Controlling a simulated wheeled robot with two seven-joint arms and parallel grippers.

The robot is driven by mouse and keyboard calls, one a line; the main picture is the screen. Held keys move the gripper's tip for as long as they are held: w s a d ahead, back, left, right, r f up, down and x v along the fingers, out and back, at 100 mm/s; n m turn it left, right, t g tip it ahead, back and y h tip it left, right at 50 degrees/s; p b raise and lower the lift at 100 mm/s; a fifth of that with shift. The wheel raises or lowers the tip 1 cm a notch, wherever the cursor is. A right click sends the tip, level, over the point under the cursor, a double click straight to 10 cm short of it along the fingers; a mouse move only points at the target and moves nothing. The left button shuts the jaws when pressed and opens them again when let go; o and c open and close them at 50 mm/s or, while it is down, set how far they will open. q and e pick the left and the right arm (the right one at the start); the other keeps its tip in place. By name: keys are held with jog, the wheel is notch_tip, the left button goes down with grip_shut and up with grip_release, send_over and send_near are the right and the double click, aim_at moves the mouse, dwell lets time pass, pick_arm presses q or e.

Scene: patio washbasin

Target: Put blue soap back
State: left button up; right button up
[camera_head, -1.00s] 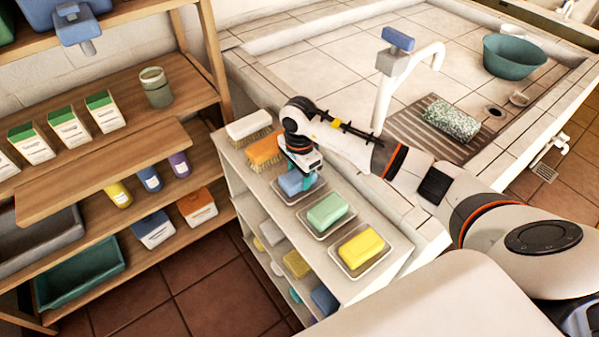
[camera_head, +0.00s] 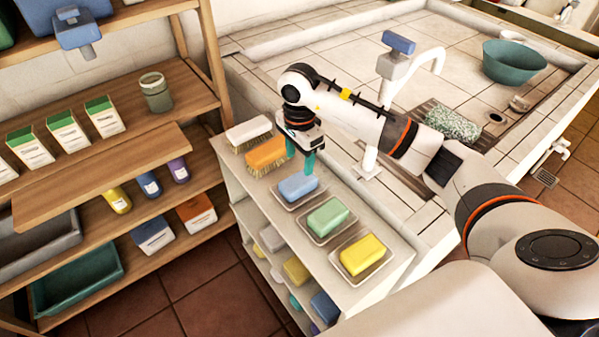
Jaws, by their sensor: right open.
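The blue soap (camera_head: 298,187) lies on a small soap dish (camera_head: 316,195) on top of the white shelf unit, at the far end of a row of three dishes. My right gripper (camera_head: 301,163) is above the blue soap. Its two teal fingers are spread apart with nothing between them, and they point down, clear of the soap. My left gripper is out of the picture.
A green soap (camera_head: 329,216) and a yellow soap (camera_head: 363,254) lie on their own dishes nearer me. An orange brush (camera_head: 266,154) and a white brush (camera_head: 248,130) lie beyond the blue soap. A faucet (camera_head: 410,66) stands at the basin.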

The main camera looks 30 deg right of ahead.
notch_tip(320, 180, up, 4)
jog(key=shift+f, duration=0.1)
dwell(0.5)
